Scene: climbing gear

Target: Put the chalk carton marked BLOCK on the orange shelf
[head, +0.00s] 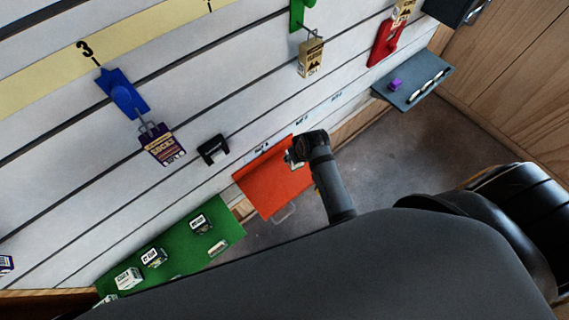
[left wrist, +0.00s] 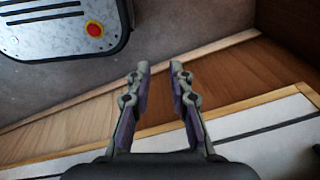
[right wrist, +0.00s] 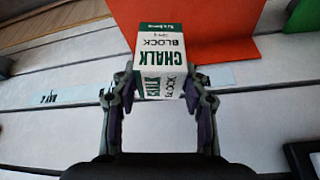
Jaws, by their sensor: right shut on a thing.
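My right gripper (right wrist: 162,85) is shut on the white and green chalk carton (right wrist: 162,55), whose faces read CHALK and BLOCK. In the head view the right gripper (head: 293,156) is over the upper right part of the orange shelf (head: 268,190), and the carton is mostly hidden by it. In the right wrist view the orange shelf (right wrist: 225,48) lies behind the carton; I cannot tell whether they touch. My left gripper (left wrist: 160,72) is open and empty in the left wrist view, away from the shelf.
A green shelf (head: 185,243) with several small cartons lies left of the orange one. A black bracket (head: 213,150) sits on the slatted wall. A grey shelf (head: 425,75) with a purple item is at upper right. Blue, green and red hangers hold packs above.

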